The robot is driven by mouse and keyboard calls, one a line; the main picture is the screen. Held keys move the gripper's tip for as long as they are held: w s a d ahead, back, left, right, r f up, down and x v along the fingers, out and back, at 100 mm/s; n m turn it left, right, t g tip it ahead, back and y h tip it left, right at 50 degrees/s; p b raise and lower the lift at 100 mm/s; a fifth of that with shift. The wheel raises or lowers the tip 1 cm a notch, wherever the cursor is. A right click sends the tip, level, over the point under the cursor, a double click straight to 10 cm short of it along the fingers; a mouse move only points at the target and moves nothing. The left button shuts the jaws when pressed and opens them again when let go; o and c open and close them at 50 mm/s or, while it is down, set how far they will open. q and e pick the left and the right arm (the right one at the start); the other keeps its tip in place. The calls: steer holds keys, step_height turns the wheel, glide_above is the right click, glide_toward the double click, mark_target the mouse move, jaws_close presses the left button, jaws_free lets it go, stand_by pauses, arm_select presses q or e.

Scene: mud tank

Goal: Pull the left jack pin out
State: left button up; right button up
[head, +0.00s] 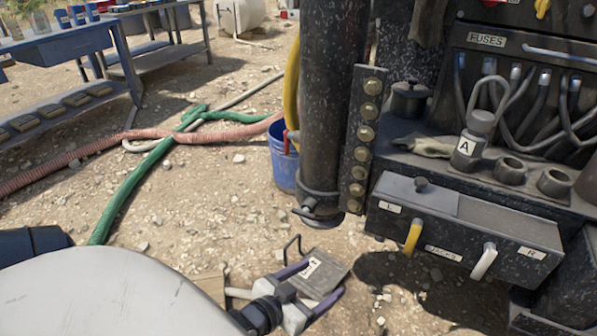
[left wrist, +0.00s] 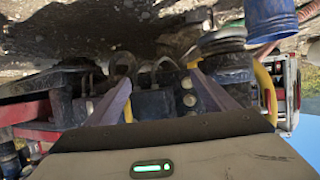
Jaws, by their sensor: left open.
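In the head view a thick dark column (head: 335,100) stands left of the machine. The column's foot also shows in the left wrist view (left wrist: 228,60), right of my fingers; I cannot make out the pin there. My left gripper (head: 327,277) is open, its purple fingers spread and empty, below and apart from the column's foot. Its fingers also show in the left wrist view (left wrist: 162,75). My right gripper is not in view.
The JACKS box (head: 470,232) carries a yellow lever (head: 413,238) at L and a white lever (head: 484,262) at R. A labelled plate (head: 325,277) lies on the ground behind my gripper. A blue bucket (head: 283,168) and a green hose (head: 135,190) are left of the column.

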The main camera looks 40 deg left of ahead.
arm_select(q)
steer(key=w+a+f+n+t+y+b, duration=0.25)
steer(key=a+b, duration=0.25)
steer(key=a, duration=0.3)
steer(key=t+y+b, duration=0.1)
steer(key=y+b, duration=0.2)
glide_toward(302, 214)
steer(key=shift+n, duration=0.45)
steer(key=b+x, duration=0.1)
steer(key=x, duration=0.5)
steer(key=shift+w, duration=0.1)
steer(key=b+x, duration=0.1)
steer(key=x, duration=0.2)
steer(key=shift+w+b, duration=0.25)
steer(key=shift+b, duration=0.05)
steer(key=shift+w+a, duration=0.2)
steer(key=shift+w, duration=0.25)
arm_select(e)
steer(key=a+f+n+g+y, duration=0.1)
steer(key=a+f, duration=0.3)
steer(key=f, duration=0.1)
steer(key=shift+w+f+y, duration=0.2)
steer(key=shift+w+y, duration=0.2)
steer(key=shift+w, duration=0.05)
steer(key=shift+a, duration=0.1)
